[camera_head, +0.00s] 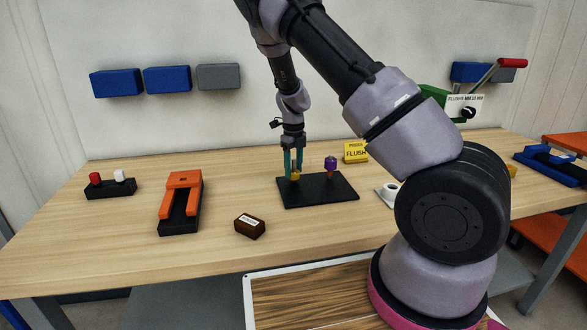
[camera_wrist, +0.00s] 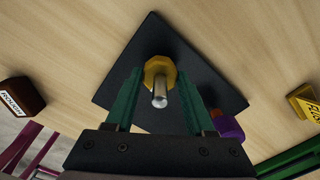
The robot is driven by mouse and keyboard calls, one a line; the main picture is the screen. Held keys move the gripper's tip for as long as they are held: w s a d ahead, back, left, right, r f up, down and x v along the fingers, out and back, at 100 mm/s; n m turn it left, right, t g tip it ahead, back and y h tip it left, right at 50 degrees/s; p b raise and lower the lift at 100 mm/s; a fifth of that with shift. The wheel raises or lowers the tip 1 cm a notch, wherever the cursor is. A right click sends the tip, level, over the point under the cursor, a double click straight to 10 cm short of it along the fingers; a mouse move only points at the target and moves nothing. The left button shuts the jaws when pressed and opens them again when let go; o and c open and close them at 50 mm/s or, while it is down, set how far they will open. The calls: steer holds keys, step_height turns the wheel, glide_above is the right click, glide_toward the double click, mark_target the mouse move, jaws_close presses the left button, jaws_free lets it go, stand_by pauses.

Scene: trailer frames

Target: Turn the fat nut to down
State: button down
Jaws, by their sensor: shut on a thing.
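A black base plate (camera_head: 318,195) lies on the wooden table and carries two upright bolts. A yellow nut (camera_head: 295,177) sits low on the left bolt; in the wrist view the yellow nut (camera_wrist: 152,68) surrounds a silver bolt (camera_wrist: 159,92). A purple nut (camera_head: 330,162) sits higher on the right bolt, and it shows at the right in the wrist view (camera_wrist: 228,126). I cannot tell for sure which nut is the fat one. My gripper (camera_head: 294,172) points down with its teal fingers shut on the yellow nut, one on each side. The finger contact is partly hidden.
An orange and black fixture (camera_head: 181,200) and a brown labelled block (camera_head: 249,226) stand left of the plate. A yellow sign (camera_head: 355,152) is behind it. A red and white button box (camera_head: 110,188) is far left.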

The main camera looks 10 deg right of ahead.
steer(key=shift+w+r, duration=0.1)
stand_by(0.3)
steer(key=shift+c, duration=1.3)
jaws_free()
step_height(320, 180, up, 10)
steer(key=shift+r, duration=0.35)
